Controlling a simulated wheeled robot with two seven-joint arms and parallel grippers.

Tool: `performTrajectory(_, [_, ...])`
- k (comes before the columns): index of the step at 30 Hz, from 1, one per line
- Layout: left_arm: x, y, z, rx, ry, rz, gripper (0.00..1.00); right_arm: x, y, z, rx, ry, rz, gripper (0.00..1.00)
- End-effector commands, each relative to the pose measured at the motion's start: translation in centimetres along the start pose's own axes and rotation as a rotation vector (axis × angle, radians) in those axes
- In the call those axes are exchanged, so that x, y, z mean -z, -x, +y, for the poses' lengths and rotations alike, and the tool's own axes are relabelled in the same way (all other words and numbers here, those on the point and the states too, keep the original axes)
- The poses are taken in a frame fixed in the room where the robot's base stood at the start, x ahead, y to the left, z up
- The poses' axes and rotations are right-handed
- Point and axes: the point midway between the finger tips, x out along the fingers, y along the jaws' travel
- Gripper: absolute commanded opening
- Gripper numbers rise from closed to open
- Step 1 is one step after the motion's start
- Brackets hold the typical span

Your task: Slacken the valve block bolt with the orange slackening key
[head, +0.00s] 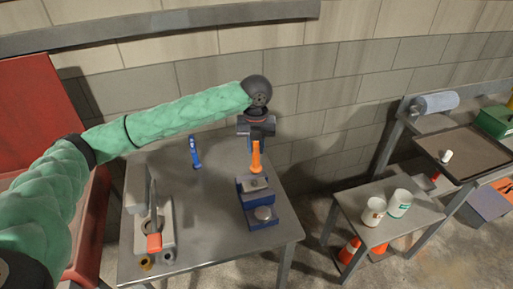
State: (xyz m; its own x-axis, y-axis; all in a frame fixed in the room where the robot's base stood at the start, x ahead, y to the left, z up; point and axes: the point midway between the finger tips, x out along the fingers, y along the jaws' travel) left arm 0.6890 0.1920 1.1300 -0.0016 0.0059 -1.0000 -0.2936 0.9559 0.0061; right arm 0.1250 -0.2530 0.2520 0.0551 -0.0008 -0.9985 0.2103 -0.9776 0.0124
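The orange slackening key (256,158) stands upright over the blue valve block (263,216) on the grey table. The block has a raised rear part and a round grey boss in front. The key's lower end is at the rear part's top; I cannot tell whether it sits on the bolt, which is hidden or too small to make out. My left gripper (256,143), on the green-sleeved arm, points down from above and appears shut on the key's upper end, which it partly hides. My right gripper is not in view.
A grey fixture (166,228) with a red-tipped tool is at the left, with small brass and grey rings in front. A side table (390,221) with two white cups stands right. The table's middle is clear.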

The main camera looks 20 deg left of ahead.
Motion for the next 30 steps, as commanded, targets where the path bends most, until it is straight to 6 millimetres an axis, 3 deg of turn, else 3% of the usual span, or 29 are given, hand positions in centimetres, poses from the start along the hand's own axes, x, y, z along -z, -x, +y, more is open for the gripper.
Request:
performTrajectory(6, [-0.09,0.09,0.0,0.001,-0.082,-0.001,0.0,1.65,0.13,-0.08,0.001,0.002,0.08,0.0])
performTrajectory(30, [-0.05,0.21,-0.02,0.001,-0.097,-0.001,0.0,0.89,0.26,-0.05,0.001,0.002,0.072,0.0])
